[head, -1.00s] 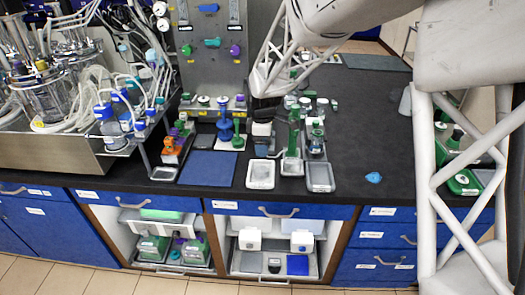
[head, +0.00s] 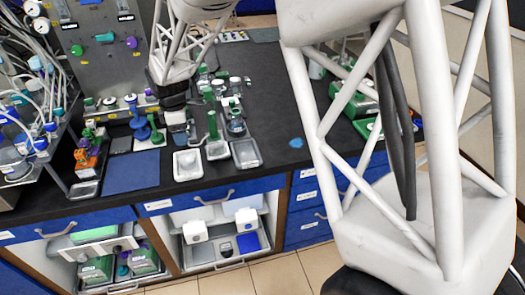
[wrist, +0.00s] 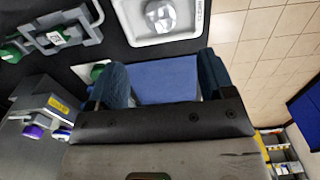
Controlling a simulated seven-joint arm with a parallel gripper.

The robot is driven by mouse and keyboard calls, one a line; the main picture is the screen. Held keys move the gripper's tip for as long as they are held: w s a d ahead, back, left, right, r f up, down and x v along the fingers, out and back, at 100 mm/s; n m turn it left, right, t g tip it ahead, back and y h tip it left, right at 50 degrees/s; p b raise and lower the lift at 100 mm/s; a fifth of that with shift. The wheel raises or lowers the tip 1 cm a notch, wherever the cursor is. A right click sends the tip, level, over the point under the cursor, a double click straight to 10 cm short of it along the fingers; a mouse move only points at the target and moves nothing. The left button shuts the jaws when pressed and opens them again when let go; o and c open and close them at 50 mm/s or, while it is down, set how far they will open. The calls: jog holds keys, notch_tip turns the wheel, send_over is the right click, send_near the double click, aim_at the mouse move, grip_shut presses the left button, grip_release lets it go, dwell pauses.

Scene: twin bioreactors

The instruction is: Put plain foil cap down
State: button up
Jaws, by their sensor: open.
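A crumpled silver-white piece, which looks like the plain foil cap (wrist: 160,14), lies in a white shallow tray (wrist: 198,20) at the top of the wrist view. The cap lies outside the fingers. In the head view my gripper (head: 175,112) is low over the bench, behind the tray; its fingertips are unclear.
The blue mat (head: 132,171) lies left of the tray on the black bench. A grey tray (head: 246,154) and a green stand (head: 212,125) are on the right. Coloured fittings crowd the back left. The bench right of the trays is mostly clear, except a small blue piece (head: 296,142).

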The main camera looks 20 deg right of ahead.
jog(key=s+d+r+m+t, duration=0.1)
jog(key=s+d+r+m, duration=0.55)
jog(key=s+d, duration=0.45)
jog(key=s+d+r+m+t, duration=0.1)
jog(key=s+d+r+m, duration=0.6)
jog(key=s, duration=0.7)
jog(key=s+d+m, duration=0.4)
jog(key=s+d, duration=0.1)
jog(key=s, duration=0.7)
jog(key=shift+d+f+m+t, duration=0.15)
jog(key=shift+d+m+t, duration=0.05)
jog(key=shift+m+t, duration=0.15)
